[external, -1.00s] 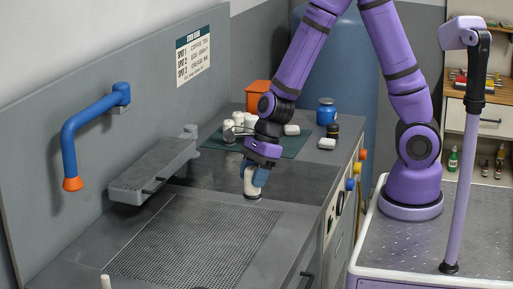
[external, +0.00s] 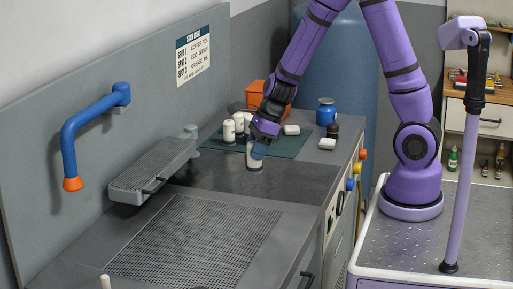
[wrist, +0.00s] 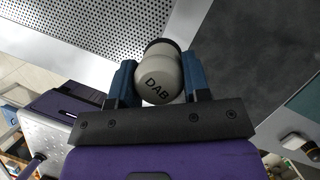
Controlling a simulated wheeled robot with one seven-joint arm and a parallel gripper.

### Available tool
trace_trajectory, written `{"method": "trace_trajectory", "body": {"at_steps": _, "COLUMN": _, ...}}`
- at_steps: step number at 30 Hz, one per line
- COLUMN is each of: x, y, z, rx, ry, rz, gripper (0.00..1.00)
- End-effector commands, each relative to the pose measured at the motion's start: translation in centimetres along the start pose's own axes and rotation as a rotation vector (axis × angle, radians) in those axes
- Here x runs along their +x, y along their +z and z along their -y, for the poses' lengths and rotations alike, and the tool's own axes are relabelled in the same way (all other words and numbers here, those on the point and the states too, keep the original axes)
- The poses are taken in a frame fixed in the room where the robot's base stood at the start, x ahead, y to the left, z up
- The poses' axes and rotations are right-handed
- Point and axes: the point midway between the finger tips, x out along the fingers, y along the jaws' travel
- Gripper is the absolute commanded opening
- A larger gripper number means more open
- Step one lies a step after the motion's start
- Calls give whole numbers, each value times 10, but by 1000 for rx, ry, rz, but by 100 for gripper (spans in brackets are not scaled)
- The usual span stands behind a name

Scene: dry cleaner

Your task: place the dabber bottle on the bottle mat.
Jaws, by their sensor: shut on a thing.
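The dabber bottle (external: 255,159) is cream white with a dark end, and reads DAB in the wrist view (wrist: 161,83). My gripper (external: 258,144) is shut on it; the two blue fingers sit either side of it in the wrist view (wrist: 158,78). In the external view the bottle hangs roughly upright by the front edge of the dark green bottle mat (external: 288,146). I cannot tell how high it is. The mat's edge also shows at the right of the wrist view (wrist: 304,104). My gripper and forearm hide part of the mat.
White bottles (external: 228,133) stand on the mat's left part. A white block (external: 291,129) lies at its back right. A blue jar (external: 326,112), a dark bottle (external: 333,130) and a white piece (external: 327,143) are to the right. An orange bin (external: 254,94) stands behind.

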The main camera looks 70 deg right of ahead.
Motion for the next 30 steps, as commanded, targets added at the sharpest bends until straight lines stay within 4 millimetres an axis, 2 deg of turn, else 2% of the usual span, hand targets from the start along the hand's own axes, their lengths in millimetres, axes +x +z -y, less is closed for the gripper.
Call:
{"method": "trace_trajectory", "body": {"at_steps": 1, "x": -5, "y": -12, "z": 24, "rx": 56, "ry": -24, "rz": 0, "gripper": 17}}
{"method": "trace_trajectory", "body": {"at_steps": 6, "x": -22, "y": -54, "z": 90, "rx": 224, "ry": -92, "rz": 1, "gripper": 17}}
{"method": "trace_trajectory", "body": {"at_steps": 12, "x": -48, "y": -115, "z": 155, "rx": 414, "ry": -173, "rz": 2, "gripper": 17}}
{"method": "trace_trajectory", "body": {"at_steps": 15, "x": -61, "y": -145, "z": 179, "rx": 497, "ry": -208, "rz": 3, "gripper": 17}}
{"method": "trace_trajectory", "body": {"at_steps": 21, "x": -81, "y": -192, "z": 208, "rx": 615, "ry": -257, "rz": 3, "gripper": 17}}
{"method": "trace_trajectory", "body": {"at_steps": 28, "x": -98, "y": -231, "z": 226, "rx": 707, "ry": -298, "rz": 4, "gripper": 17}}
{"method": "trace_trajectory", "body": {"at_steps": 30, "x": -92, "y": -235, "z": 227, "rx": 712, "ry": -297, "rz": 4, "gripper": 17}}
